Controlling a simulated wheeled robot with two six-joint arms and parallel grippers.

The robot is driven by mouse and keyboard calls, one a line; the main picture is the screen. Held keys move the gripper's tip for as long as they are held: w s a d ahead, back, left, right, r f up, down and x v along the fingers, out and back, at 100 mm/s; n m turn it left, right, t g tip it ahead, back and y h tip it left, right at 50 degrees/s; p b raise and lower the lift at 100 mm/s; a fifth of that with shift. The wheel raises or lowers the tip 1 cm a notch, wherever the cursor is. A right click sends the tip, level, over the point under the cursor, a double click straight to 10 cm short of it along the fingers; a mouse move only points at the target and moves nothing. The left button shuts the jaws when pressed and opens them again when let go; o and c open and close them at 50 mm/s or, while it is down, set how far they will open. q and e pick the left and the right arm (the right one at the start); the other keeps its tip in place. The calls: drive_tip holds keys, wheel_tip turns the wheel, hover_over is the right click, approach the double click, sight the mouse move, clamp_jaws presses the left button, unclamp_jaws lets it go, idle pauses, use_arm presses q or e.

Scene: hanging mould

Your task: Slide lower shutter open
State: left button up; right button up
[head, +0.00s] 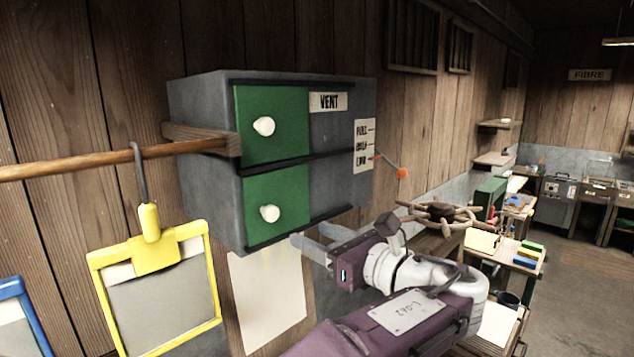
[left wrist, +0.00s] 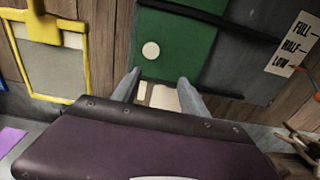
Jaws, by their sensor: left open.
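The vent box (head: 205,130) is grey and fixed to the wooden wall, with two green shutters one above the other. The lower shutter (head: 285,205) has a round white knob (head: 269,213) and sits at the left part of its track, with bare grey panel to its right. The upper shutter (head: 290,110) also has a white knob (head: 263,126). My left gripper (head: 300,238) is open and empty, just below the box, below and right of the lower knob. In the left wrist view the lower knob (left wrist: 151,50) is ahead of the open fingers (left wrist: 158,85), apart from them. My right gripper is out of view.
A yellow-framed board (head: 92,262) hangs by a hook from a wooden rail (head: 80,168) at the left. A lever with an orange tip (head: 402,173) sticks out at the box's right side.

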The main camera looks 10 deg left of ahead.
use_arm(q)
drive_tip(key=d+r, duration=0.1)
drive_tip(key=r, duration=0.1)
drive_tip(key=p, duration=0.1)
approach(274, 215)
drive_tip(key=a, duration=0.4)
drive_tip(key=shift+y, duration=0.3)
drive_tip(key=w, duration=0.2)
drive_tip(key=w+a+p, duration=0.1)
drive_tip(key=w, duration=0.3)
drive_tip(key=shift+a+p, duration=0.4)
drive_tip(key=shift+a, duration=0.15)
drive_tip(key=shift+s+a+r, duration=0.1)
drive_tip(key=shift+s+a, duration=0.3)
drive_tip(key=shift+s, duration=0.25)
drive_tip(key=shift+s+a, duration=0.1)
drive_tip(key=shift+s, duration=0.05)
drive_tip(key=c, duration=0.9)
drive_tip(key=shift+w+d, duration=0.45)
drive_tip(key=shift+w, duration=0.1)
clamp_jaws()
drive_tip(key=shift+s+a, duration=0.25)
drive_tip(key=shift+s, duration=0.05)
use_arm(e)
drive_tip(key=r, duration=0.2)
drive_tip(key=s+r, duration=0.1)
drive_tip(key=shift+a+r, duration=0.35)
use_arm(q)
drive_tip(key=shift+w+d+f, duration=0.1)
drive_tip(key=shift+f, duration=0.15)
